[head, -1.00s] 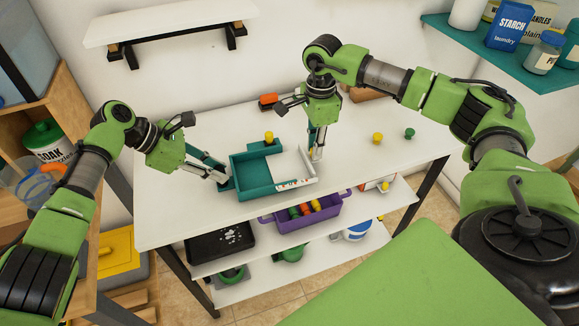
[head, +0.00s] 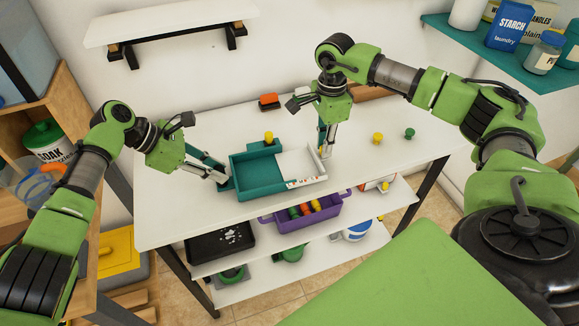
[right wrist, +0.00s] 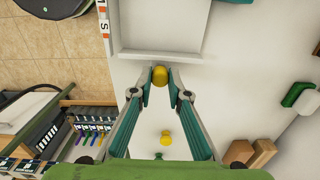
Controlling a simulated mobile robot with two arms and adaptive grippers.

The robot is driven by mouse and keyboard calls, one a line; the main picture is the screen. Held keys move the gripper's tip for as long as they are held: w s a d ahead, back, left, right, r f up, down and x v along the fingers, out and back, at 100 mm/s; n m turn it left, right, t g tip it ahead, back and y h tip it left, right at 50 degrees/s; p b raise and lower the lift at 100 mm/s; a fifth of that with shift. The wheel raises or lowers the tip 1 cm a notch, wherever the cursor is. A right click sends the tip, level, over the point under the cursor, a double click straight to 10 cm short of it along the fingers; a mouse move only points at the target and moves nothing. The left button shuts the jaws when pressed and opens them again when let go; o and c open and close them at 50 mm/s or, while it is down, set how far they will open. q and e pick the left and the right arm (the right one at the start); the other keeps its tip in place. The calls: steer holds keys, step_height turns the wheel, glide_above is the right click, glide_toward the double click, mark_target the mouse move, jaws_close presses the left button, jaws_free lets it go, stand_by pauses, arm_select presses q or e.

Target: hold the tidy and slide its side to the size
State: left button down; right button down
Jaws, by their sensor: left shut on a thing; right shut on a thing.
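The tidy is a teal open tray (head: 257,176) with a white sliding side (head: 300,165) at its right end, on the white table. A strip with red and dark marks (head: 306,182) runs along the white part's front edge; letters on it show in the right wrist view (right wrist: 103,20). My left gripper (head: 222,181) is shut on the teal tray's left wall. My right gripper (head: 325,150) is shut on a yellow knob (right wrist: 159,76) at the white side's outer edge. In the head view that knob is mostly hidden by the fingers.
Yellow (head: 377,138) and green (head: 409,134) pegs stand to the right, and a yellow peg (head: 268,137) stands by the tidy's back edge. An orange block (head: 269,101) lies at the back. The table (head: 375,165) is clear just right of the tidy. A purple bin (head: 290,217) sits on the shelf below.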

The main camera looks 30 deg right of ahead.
steer(key=shift+s+d, duration=0.15)
steer(key=shift+d, duration=0.35)
steer(key=c, duration=1.8)
jaws_free()
steer(key=shift+c, duration=0.2)
steer(key=shift+r, duration=0.15)
steer(key=shift+a+r, duration=0.1)
steer(key=shift+r, duration=0.2)
step_height(320, 180, up, 11)
